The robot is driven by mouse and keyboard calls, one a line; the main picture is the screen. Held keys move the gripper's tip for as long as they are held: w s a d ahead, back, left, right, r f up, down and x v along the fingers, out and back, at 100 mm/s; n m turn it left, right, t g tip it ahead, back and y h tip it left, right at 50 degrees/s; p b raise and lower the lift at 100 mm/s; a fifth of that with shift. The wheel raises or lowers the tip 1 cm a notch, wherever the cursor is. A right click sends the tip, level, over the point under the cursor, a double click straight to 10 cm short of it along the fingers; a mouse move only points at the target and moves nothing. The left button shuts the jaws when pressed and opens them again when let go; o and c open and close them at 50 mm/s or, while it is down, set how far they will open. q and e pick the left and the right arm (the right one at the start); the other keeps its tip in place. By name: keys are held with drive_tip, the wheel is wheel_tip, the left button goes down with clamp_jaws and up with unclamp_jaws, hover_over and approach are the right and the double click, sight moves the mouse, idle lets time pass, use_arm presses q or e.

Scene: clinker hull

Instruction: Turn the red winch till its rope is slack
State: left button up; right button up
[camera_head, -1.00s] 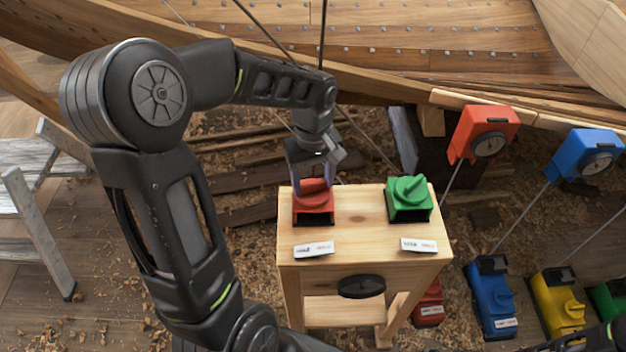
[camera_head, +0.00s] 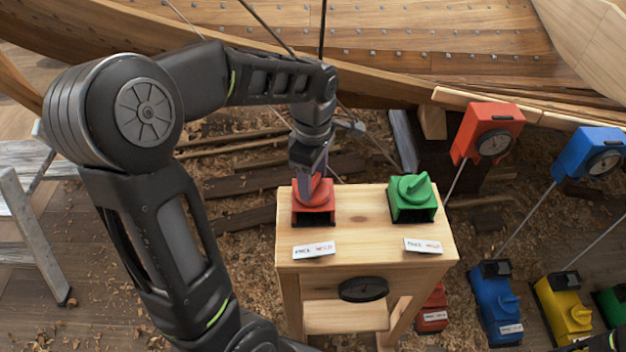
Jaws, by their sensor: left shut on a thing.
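A red turning unit (camera_head: 314,214) stands on the wooden stand (camera_head: 360,237), at its left. My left gripper (camera_head: 311,186) comes down from above, shut on the unit's red knob, which its fingers partly hide. A second red unit (camera_head: 432,309), low behind the stand's right leg, is mostly hidden. A red box with a round dial (camera_head: 487,133) hangs on the hull's edge. A straight rope (camera_head: 455,181) runs down from it behind the stand; I cannot read the dial. A dark piece at the bottom right edge may be my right gripper (camera_head: 601,343); its fingers are not clear.
A green unit (camera_head: 412,199) stands on the stand's right side. Blue (camera_head: 495,303) and yellow (camera_head: 565,309) winches stand on the floor at right. A blue dial box (camera_head: 588,154) hangs above them. A ladder (camera_head: 32,235) stands at left. The hull (camera_head: 400,45) closes off the back.

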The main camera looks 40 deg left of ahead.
use_arm(q)
drive_tip(key=shift+n, duration=1.2)
drive_tip(key=o, duration=1.4)
drive_tip(key=shift+c, duration=0.2)
drive_tip(key=shift+r, duration=0.1)
drive_tip(key=shift+r, duration=3.85)
